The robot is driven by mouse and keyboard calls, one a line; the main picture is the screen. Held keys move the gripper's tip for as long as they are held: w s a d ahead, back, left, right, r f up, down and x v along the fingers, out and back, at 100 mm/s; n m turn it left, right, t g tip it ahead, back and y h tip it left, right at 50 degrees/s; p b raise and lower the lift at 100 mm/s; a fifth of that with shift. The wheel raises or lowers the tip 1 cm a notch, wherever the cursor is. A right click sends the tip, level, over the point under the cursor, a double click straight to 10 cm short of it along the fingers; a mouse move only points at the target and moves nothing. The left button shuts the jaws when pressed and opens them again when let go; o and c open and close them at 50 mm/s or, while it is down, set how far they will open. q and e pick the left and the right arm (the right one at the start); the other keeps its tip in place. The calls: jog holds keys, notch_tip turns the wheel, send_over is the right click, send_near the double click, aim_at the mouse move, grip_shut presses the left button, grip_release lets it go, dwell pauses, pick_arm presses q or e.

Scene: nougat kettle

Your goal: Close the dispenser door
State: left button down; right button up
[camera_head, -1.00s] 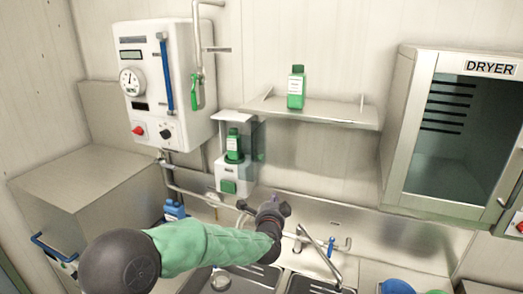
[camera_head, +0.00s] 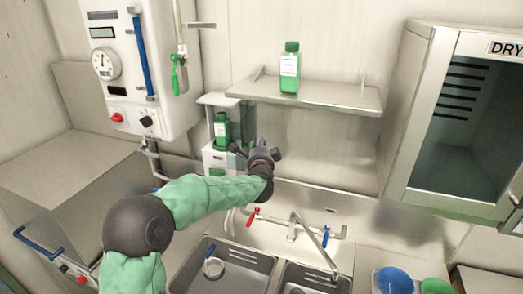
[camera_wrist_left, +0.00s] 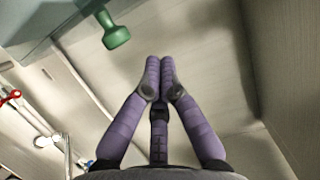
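The dispenser (camera_head: 218,158) is a white wall unit left of the shelf, with a green bottle (camera_head: 222,130) standing inside. Its see-through door (camera_head: 247,114) stands open on the right side, partly hidden behind my gripper. My left gripper (camera_head: 263,145) is just right of the dispenser, below the shelf. In the left wrist view its purple fingers (camera_wrist_left: 160,62) meet at the tips with nothing seen between them. A green knob (camera_wrist_left: 116,33), apparently on the door's bluish panel (camera_wrist_left: 45,22), is beyond and left of the fingertips, apart from them. My right gripper is out of view.
A shelf (camera_head: 320,97) with another green bottle (camera_head: 290,68) is above my gripper. A white control box (camera_head: 150,60) and pipes are at left. A sink (camera_head: 235,268) with taps lies below, and a dryer (camera_head: 420,120) stands at right.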

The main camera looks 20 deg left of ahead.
aim_at(252, 146)
pick_arm(q)
jog(key=a, duration=0.2)
jog(key=w+a, duration=0.1)
jog(key=a, duration=0.1)
jog(key=shift+a, duration=0.3)
jog(key=shift+w, duration=0.1)
jog(key=shift+a, duration=0.1)
